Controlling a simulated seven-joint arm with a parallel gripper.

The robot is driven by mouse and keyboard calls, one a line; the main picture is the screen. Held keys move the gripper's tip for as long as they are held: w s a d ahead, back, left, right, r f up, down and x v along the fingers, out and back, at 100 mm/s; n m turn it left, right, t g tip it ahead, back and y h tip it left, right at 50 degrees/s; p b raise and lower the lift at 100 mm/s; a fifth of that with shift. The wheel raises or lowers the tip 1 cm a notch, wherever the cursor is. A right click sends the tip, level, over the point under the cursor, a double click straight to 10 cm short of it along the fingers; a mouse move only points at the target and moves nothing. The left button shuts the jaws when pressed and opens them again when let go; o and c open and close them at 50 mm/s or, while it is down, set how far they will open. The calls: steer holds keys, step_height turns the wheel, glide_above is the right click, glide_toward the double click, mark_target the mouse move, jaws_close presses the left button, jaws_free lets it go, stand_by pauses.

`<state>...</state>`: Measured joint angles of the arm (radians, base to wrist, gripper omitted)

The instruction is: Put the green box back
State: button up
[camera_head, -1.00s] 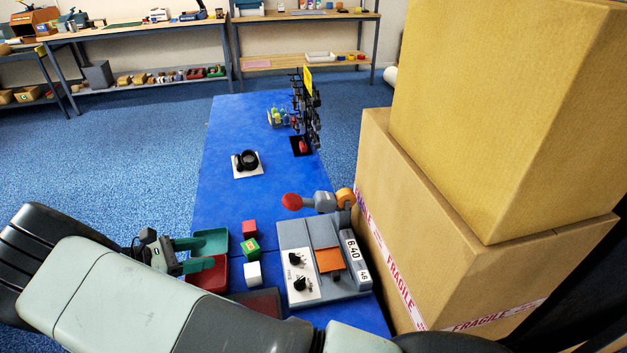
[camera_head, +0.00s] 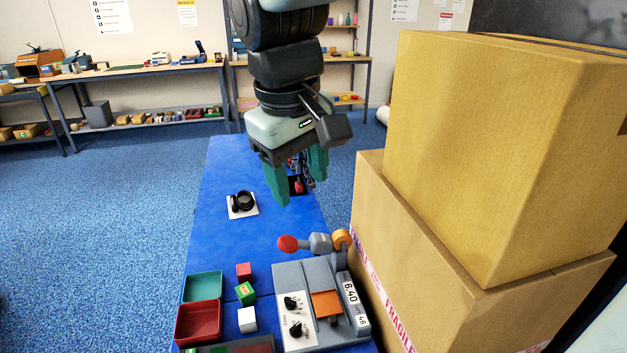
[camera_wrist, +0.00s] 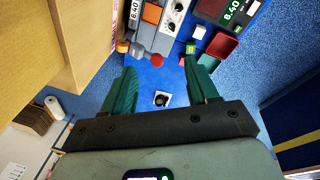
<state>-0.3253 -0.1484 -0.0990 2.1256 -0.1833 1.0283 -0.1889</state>
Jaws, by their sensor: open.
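The green box (camera_head: 245,293) is a small cube with a label on top. It sits on the blue table between a red cube (camera_head: 244,271) and a white cube (camera_head: 247,319), just right of the trays. A green tray (camera_head: 187,299) and a red tray (camera_head: 180,337) stand to its left, both looking empty. My gripper (camera_head: 299,190) is open and empty, high over the far part of the table, well away from the box. In the wrist view, the green box (camera_wrist: 190,48) shows beyond the right finger of my gripper (camera_wrist: 158,68).
A grey machine (camera_head: 292,277) with knobs, an orange plate and a red-balled lever (camera_head: 288,243) stands right of the cubes. Tall cartons (camera_head: 470,280) wall the right side. A black ring part on a white plate (camera_head: 242,213) lies farther back. The middle table is clear.

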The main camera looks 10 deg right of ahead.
steer(key=s+d+r+m+t, duration=0.1)
steer(key=s+d+m, duration=0.1)
steer(key=s, duration=0.4)
steer(key=s+d+r+m+t+y, duration=0.1)
steer(key=s+m+t, duration=0.1)
steer(key=s, duration=0.4)
steer(key=shift+s+d+m+t, duration=0.15)
steer(key=shift+d+m+t, duration=0.2)
steer(key=shift+m, duration=0.35)
